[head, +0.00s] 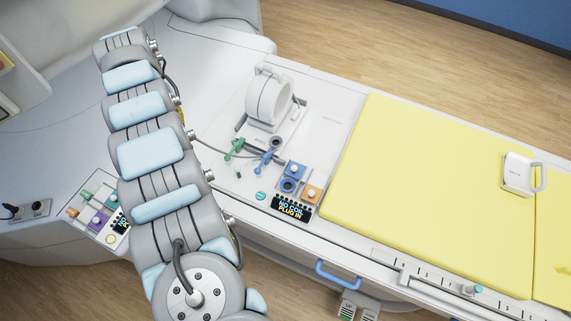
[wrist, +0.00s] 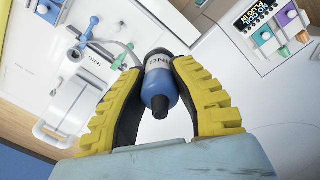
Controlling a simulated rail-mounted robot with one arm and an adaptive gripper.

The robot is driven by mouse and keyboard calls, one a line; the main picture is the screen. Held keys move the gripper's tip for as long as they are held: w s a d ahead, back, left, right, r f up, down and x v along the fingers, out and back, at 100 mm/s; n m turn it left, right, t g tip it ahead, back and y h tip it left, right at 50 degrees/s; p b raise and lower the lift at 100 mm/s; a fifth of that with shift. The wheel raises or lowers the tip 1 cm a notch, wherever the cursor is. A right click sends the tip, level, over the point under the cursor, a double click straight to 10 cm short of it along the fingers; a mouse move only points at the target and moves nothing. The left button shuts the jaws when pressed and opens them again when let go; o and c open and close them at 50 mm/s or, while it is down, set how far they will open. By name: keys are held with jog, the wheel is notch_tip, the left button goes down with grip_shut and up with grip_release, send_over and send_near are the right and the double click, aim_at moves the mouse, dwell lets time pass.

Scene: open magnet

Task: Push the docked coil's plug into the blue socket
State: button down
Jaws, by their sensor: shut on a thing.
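My gripper (wrist: 160,95) is shut on a blue plug (wrist: 159,84) with a dark collar, a white lettered band and a black tip, in the wrist view. A thin pale cable runs from beside it toward the dock. In the head view my arm hides the gripper and held plug. The docked coil, a white ring (head: 270,98), stands on the couch end; a pale cable (head: 209,147) runs from near it behind my arm.
An orange socket (head: 311,194) and a display (head: 291,207) reading "NO COIL PLUG IN" are close. A second panel (head: 97,218) lies left of my arm. The yellow mattress (head: 430,190) fills the right.

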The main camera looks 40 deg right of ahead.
jog(key=s+d+f+m+b, duration=0.1)
jog(key=s+d+f+m, duration=0.6)
jog(key=s+d+f, duration=1.55)
jog(key=shift+w+d+f+b, duration=0.25)
jog(key=shift+f+b, duration=0.7)
jog(key=shift+f, duration=0.6)
jog(key=shift+w+d+f+b, duration=0.3)
jog(key=shift+f+b, duration=0.7)
jog(key=shift+f, duration=0.6)
jog(key=shift+w+d+f+b, duration=0.25)
jog(key=shift+f+b, duration=0.7)
jog(key=shift+f, duration=0.6)
jog(key=shift+f+b, duration=0.95)
jog(key=shift+f, duration=0.65)
jog(key=c, duration=0.9)
grip_release()
jog(key=shift+r, duration=0.1)
